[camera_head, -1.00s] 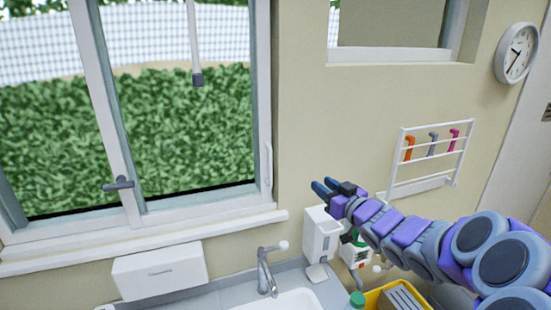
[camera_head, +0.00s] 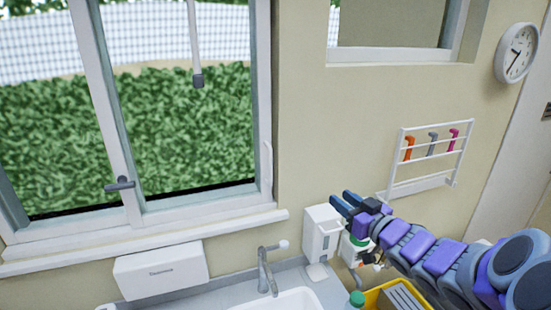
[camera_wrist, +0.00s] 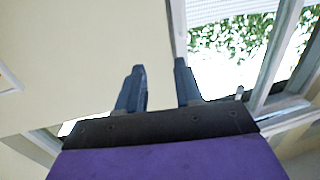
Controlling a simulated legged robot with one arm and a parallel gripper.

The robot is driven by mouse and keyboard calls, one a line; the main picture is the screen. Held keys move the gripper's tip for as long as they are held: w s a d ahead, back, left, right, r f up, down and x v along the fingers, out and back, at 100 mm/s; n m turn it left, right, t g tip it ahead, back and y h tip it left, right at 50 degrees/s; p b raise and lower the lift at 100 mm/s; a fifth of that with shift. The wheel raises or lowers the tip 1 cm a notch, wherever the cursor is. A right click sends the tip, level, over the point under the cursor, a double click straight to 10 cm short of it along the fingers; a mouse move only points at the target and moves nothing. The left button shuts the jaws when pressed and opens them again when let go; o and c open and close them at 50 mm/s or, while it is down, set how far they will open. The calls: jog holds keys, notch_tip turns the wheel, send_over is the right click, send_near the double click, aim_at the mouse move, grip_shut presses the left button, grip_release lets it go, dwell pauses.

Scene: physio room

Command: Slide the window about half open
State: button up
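The window (camera_head: 130,120) fills the left of the head view, with white frames and a hedge and lattice fence behind the glass. A grey handle (camera_head: 119,184) sits on the upright between its panes. A white vertical pull (camera_head: 267,165) is on the right edge of the frame. My gripper (camera_head: 340,203) is to the right of the window, apart from it, above the white dispenser. In the wrist view my gripper (camera_wrist: 160,85) has its two fingers spread with nothing between them. The window (camera_wrist: 240,45) shows beyond at the upper right.
A white wall dispenser (camera_head: 322,233) is just below my gripper. A faucet (camera_head: 266,270) and sink (camera_head: 290,300) stand under the window, beside a white box (camera_head: 160,271). A wall rack (camera_head: 430,158) and clock (camera_head: 516,53) are at right. A yellow crate (camera_head: 395,297) is below my arm.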

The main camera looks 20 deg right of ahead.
jog(key=s+d, duration=0.1)
jog(key=s, duration=0.8)
jog(key=shift+s+d, duration=0.25)
jog(key=shift+d, duration=0.15)
